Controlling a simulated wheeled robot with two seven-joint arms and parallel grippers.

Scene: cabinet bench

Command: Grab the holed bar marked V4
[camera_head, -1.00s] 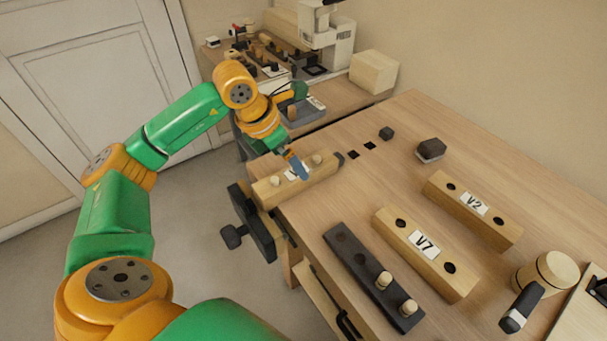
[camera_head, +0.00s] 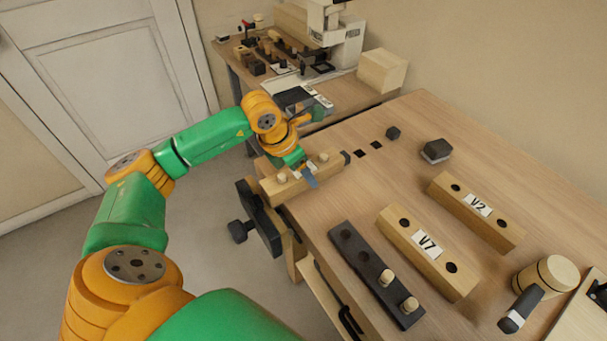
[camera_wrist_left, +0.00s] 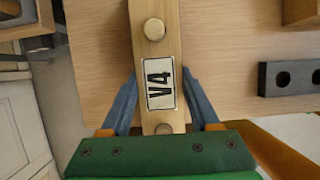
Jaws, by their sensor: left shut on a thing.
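The holed bar marked V4 (camera_head: 273,191) is light wood with round pegs standing in its holes. It lies at the left end of the bench, beside the dark vise (camera_head: 258,220). In the left wrist view the bar (camera_wrist_left: 160,58) shows its white V4 label (camera_wrist_left: 160,83) between my fingers. My left gripper (camera_head: 307,174) is shut on the bar, with one blue finger on each side. In the left wrist view my left gripper (camera_wrist_left: 159,76) crosses the bar near the label. In the head view the gripper hides the label. My right gripper is not in view.
Bars marked V7 (camera_head: 403,228) and V2 (camera_head: 450,192) and a dark bar with two pegs (camera_head: 361,257) lie to the right. A wooden mallet (camera_head: 548,274) is at the lower right. Dark blocks (camera_head: 437,149) sit toward the back. A second bench with a press stands behind.

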